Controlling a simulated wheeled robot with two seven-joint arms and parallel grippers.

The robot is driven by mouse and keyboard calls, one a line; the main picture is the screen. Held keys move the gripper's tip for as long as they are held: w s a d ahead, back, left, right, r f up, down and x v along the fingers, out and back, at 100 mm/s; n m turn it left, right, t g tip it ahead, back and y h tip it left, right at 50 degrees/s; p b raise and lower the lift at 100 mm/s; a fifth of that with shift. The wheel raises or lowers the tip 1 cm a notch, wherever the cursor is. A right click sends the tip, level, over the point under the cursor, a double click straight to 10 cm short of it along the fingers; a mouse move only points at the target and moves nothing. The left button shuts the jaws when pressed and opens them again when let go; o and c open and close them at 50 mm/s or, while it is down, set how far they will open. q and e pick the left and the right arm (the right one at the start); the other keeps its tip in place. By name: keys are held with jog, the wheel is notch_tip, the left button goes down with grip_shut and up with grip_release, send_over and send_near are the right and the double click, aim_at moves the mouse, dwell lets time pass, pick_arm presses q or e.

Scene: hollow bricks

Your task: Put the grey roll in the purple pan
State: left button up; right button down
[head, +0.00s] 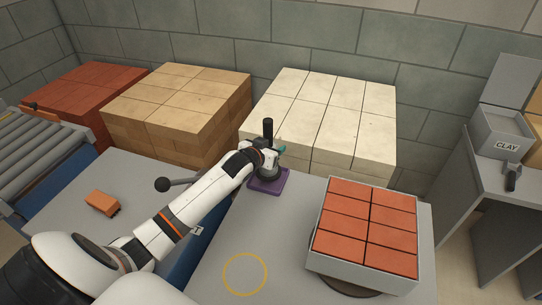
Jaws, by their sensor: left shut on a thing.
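The purple pan (284,183) is a small flat square tray on the grey table, in front of the cream brick stack. My left gripper (268,165) is directly above it, pointing down, at the end of my white arm. It is shut on the grey roll (268,174), a dark grey round piece that shows low between the gripper and the pan. The roll is within the pan's outline; I cannot tell whether it touches the pan's floor. The fingertips are mostly hidden by the hand. My right gripper is not in view.
A grey tray (361,277) of orange bricks stands to the right on a round base. A yellow ring (245,274) marks the clear front table. Cream bricks (330,110) stand close behind the pan. A loose orange brick (102,203) lies left, and a dark ball-ended lever (162,185) sticks up.

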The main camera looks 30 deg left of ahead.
pick_arm(q)
notch_tip(320, 180, down, 3)
jog(key=shift+f, duration=0.1)
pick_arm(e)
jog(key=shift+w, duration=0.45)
pick_arm(q)
jog(key=o, duration=1.3)
jog(key=shift+f, duration=0.1)
jog(key=shift+c, duration=0.2)
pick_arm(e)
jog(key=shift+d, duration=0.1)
pick_arm(q)
jog(key=v, duration=1.2)
jog(key=shift+r, duration=0.2)
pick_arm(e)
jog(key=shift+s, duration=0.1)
